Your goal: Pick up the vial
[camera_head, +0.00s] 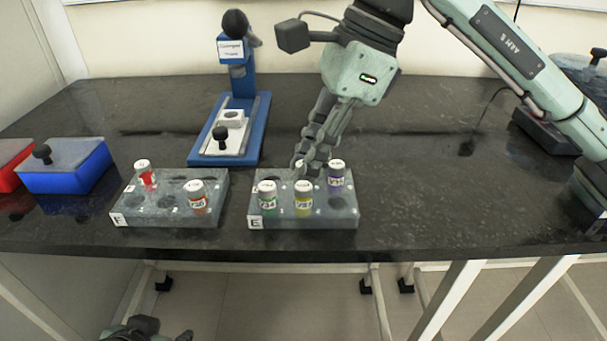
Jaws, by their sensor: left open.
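Rack E (345,216) holds a green-labelled vial (267,198), a yellow-labelled vial (303,199) and a purple-labelled vial (336,174), all upright with pale caps. Rack F (165,216), to its left, holds a red vial (145,175) and an orange-red-labelled vial (197,197). My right gripper (306,166) points down over the back row of rack E, behind the yellow-labelled vial and left of the purple-labelled one. Its fingers look close together; whether anything is between them is hidden. My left gripper (150,328) is open, low at the bottom left edge, partly cut off, below the table.
A blue-based device (258,130) stands behind the racks. A blue box (66,175) and a red box (14,170) with grey lids sit at the left.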

